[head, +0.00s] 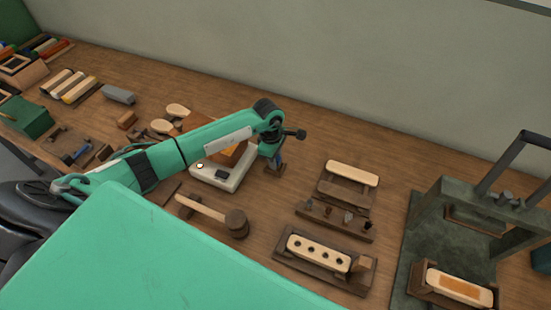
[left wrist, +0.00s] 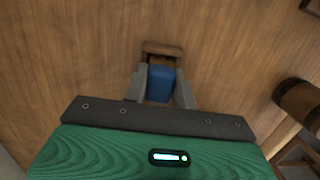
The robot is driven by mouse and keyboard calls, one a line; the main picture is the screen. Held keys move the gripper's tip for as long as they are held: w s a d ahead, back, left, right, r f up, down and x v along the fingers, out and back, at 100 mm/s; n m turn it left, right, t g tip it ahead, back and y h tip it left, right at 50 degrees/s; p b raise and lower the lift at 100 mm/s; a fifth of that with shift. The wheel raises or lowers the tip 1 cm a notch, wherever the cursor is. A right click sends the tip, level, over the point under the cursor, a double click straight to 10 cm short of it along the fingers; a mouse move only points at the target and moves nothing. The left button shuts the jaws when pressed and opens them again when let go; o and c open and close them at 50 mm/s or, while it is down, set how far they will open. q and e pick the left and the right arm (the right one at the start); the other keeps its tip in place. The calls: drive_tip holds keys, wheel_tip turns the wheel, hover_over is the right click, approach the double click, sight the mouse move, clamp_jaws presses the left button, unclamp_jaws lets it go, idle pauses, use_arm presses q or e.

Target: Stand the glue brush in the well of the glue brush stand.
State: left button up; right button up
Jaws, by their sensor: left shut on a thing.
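My left gripper (head: 277,158) is over the table behind the wooden mallet, pointing down. In the left wrist view, the gripper (left wrist: 165,92) is shut on the blue handle of the glue brush (left wrist: 159,84). A bit of the blue brush (head: 281,159) shows below the gripper in the head view. The small brown wooden glue brush stand (head: 274,170) is directly under the gripper. In the left wrist view the stand (left wrist: 162,49) lies just beyond the fingertips, in line with the brush. The brush's lower end is hidden, so I cannot tell whether it is inside the well.
A white device (head: 222,178) with an orange-brown top stands left of the stand. A mallet (head: 236,223) lies in front. Wooden blocks and a drilled brush body (head: 318,253) lie to the right, with a dark press (head: 450,215) beyond. The table behind the stand is clear.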

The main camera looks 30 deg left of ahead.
use_arm(q)
drive_tip(key=shift+f, duration=0.25)
drive_tip(key=o, duration=1.4)
drive_tip(key=shift+r, duration=0.15)
drive_tip(key=shift+r+p, duration=1.4)
drive_tip(key=shift+r, duration=2)
